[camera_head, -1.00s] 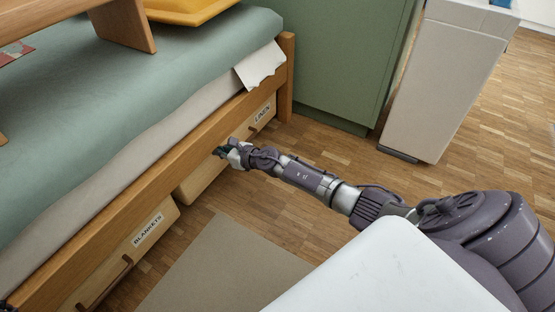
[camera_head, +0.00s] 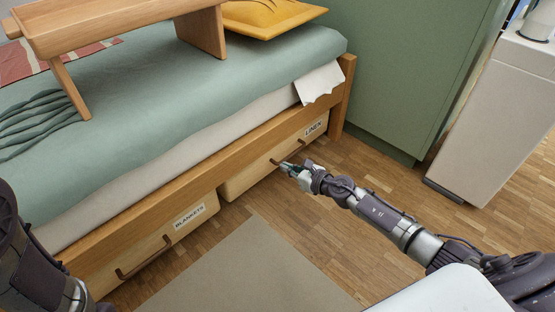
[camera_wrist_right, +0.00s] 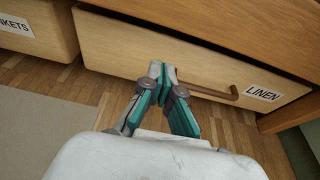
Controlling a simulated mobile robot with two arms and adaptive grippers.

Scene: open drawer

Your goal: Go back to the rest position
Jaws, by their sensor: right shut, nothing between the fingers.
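My right gripper (camera_head: 290,168) reaches in from the right in the head view, just in front of the linen drawer (camera_head: 240,180) under the bed. In the right wrist view my right gripper (camera_wrist_right: 162,68) is shut and empty, its fingertips together over the drawer front, left of the brown handle (camera_wrist_right: 205,92). Whether it touches the drawer I cannot tell. The linen drawer stands out a little from under the bed rail. Part of my left arm shows at the left edge of the head view; its gripper is out of view.
The blankets drawer (camera_head: 150,250) is left of the linen drawer. A wooden bed (camera_head: 200,168) carries a bed tray (camera_head: 130,22) and a yellow cushion (camera_head: 262,18). A green cabinet (camera_head: 410,70) and a pale bin-like unit (camera_head: 490,120) stand at right. A beige rug (camera_head: 250,275) lies on the floor.

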